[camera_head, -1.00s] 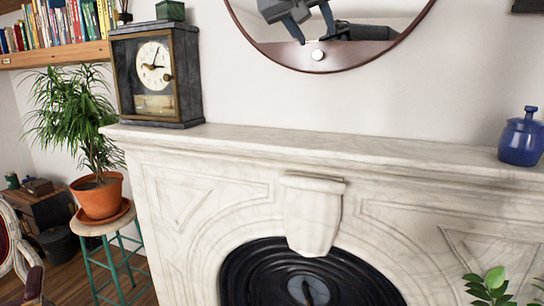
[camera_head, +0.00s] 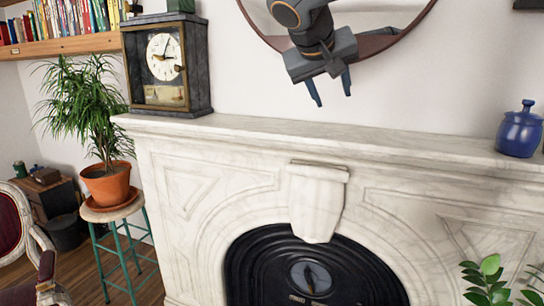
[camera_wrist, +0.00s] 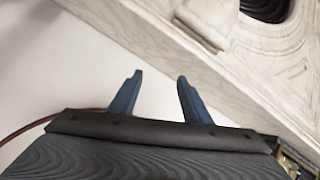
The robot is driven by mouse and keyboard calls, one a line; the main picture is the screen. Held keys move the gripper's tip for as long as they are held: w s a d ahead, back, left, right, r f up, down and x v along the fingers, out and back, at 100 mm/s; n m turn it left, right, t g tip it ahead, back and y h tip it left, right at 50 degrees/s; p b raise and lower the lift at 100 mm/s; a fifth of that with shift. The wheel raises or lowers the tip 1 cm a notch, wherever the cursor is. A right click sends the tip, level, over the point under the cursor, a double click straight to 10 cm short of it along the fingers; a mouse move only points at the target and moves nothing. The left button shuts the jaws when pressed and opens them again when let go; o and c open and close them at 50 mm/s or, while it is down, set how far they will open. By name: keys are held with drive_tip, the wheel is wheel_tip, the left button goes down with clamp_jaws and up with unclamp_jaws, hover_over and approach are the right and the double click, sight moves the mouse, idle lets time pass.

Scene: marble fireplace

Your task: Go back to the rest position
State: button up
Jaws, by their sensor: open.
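My gripper (camera_head: 331,90) hangs at the top middle of the head view, in front of the round mirror's lower edge and above the mantel shelf. Its two blue fingers point down, stand apart and have nothing between them. In the wrist view the same open fingers (camera_wrist: 155,92) show, with the white wall and the marble fireplace beyond them. The gripper looks apart from the mantel.
The marble mantel (camera_head: 330,139) bears a dark clock (camera_head: 195,65) at left and a blue lidded jar (camera_head: 519,132) at right; its middle is bare. A round mirror (camera_head: 400,35) hangs above. A potted plant (camera_head: 105,185) stands on a stool at left.

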drive_tip(key=s+d+f+n+g+y, duration=0.1)
drive_tip(key=s+d+f+g, duration=0.15)
drive_tip(key=f, duration=0.75)
drive_tip(key=s+d+f+g+y, duration=0.15)
drive_tip(key=s+f, duration=0.25)
drive_tip(key=f, duration=0.6)
drive_tip(key=s+d+f+m+g+y, duration=0.1)
drive_tip(key=s+d+f+g+y, duration=0.1)
drive_tip(key=s+f, duration=1.2)
wheel_tip(320, 180, down, 4)
drive_tip(key=shift+s+d+g, duration=0.15)
drive_tip(key=shift+d+g, duration=0.65)
drive_tip(key=shift+g, duration=0.2)
drive_tip(key=shift+y, duration=0.25)
drive_tip(key=shift+a, duration=0.4)
